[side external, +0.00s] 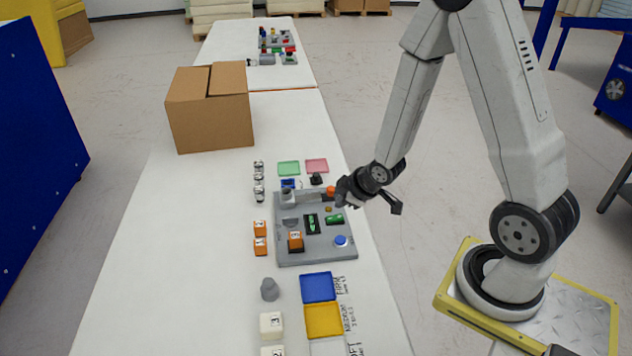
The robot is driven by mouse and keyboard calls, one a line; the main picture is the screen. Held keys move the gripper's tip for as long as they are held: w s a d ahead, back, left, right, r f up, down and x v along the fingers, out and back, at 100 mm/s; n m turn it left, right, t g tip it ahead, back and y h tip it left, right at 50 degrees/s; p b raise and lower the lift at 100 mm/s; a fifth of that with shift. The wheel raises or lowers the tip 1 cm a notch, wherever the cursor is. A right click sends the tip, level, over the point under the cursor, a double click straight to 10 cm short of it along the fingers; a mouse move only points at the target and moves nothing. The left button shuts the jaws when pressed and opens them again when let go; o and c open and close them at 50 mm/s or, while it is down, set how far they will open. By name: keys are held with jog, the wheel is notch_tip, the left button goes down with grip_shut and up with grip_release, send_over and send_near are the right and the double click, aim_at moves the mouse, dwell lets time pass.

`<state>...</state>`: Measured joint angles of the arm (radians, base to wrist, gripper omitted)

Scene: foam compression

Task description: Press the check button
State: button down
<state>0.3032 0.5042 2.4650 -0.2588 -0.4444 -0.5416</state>
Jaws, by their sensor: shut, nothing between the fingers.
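A grey test panel (285,257) lies on the white table. A blue round button (341,240) is at its near right corner; I cannot read any label that names it the check button. An orange-red round knob (331,190) is at the panel's far right. My gripper (343,198) is shut and empty. It is over the panel's far right edge, close beside the knob and farther back than the blue button. I cannot tell whether it touches the knob.
Orange blocks (260,246) and small metal cylinders (259,178) line the panel's left side. Blue (318,287) and yellow (324,320) trays lie in front, beside a grey cone (269,289) and white blocks (271,326). A cardboard box (209,110) stands behind. The table's left is clear.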

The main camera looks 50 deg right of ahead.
aim_at(337, 236)
jog(key=shift+w+d+f+n+t, duration=0.15)
jog(key=shift+d+f+n+t, duration=0.5)
jog(key=shift+f, duration=0.3)
jog(key=shift+w+d+f+n+t, duration=0.1)
jog(key=shift+d+f+n+t, duration=0.35)
jog(key=shift+d+f+n, duration=0.4)
jog(key=shift+a+f, duration=0.1)
jog(key=shift+f, duration=0.2)
jog(key=shift+f, duration=4.2)
jog(key=shift+f, duration=0.85)
jog(key=shift+r, duration=0.85)
jog(key=shift+r, duration=0.15)
jog(key=shift+r, duration=2.35)
